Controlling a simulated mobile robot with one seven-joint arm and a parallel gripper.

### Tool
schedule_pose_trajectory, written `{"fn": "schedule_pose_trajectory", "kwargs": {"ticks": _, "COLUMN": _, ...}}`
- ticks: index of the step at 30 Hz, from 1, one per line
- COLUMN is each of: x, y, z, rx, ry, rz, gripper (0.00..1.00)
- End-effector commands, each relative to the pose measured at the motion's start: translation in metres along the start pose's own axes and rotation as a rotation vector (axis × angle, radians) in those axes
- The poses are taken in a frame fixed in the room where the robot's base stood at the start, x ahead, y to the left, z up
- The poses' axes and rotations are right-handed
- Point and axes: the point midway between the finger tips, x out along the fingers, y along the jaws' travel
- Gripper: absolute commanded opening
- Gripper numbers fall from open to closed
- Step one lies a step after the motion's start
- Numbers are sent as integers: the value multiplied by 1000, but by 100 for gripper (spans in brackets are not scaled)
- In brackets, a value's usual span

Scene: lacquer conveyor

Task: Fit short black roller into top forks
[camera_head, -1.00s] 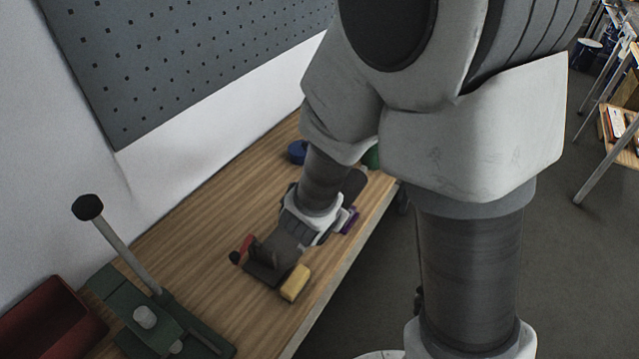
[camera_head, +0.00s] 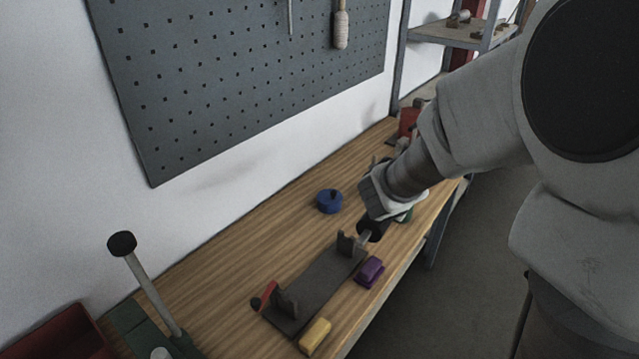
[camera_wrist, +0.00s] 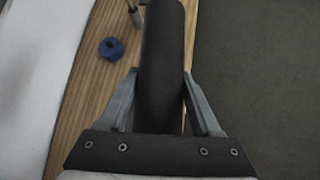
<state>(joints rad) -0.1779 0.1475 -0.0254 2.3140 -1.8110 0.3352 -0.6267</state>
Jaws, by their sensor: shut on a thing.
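My gripper (camera_wrist: 160,84) is shut on a black roller (camera_wrist: 163,45), which shows as a thick dark cylinder between the two fingers in the wrist view. In the head view my gripper (camera_head: 368,234) is beyond the far end of a dark grey frame (camera_head: 312,290) on the bench. The roller is mostly hidden there; a dark end shows by the fingers. The frame has an upright fork (camera_head: 346,246) at its far end and another (camera_head: 286,302) at its near end, with a red part beside it (camera_head: 265,296). I cannot tell whether the roller touches the far fork.
A yellow block (camera_head: 315,337) and a purple block (camera_head: 370,272) lie along the frame's right side. A blue round object (camera_head: 330,201) lies behind, near the wall. A green fixture with a black-knobbed lever (camera_head: 148,285) and a red bin (camera_head: 60,335) stand at lower left.

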Motion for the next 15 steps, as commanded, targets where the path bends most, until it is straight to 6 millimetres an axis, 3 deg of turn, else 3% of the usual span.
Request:
{"fn": "schedule_pose_trajectory", "kwargs": {"ticks": 9, "x": -1, "y": -8, "z": -78, "rx": 36, "ry": 4, "rz": -61, "gripper": 0}}
{"fn": "schedule_pose_trajectory", "kwargs": {"ticks": 15, "x": -7, "y": -15, "z": -112, "rx": 60, "ry": -20, "rz": -71, "gripper": 0}}
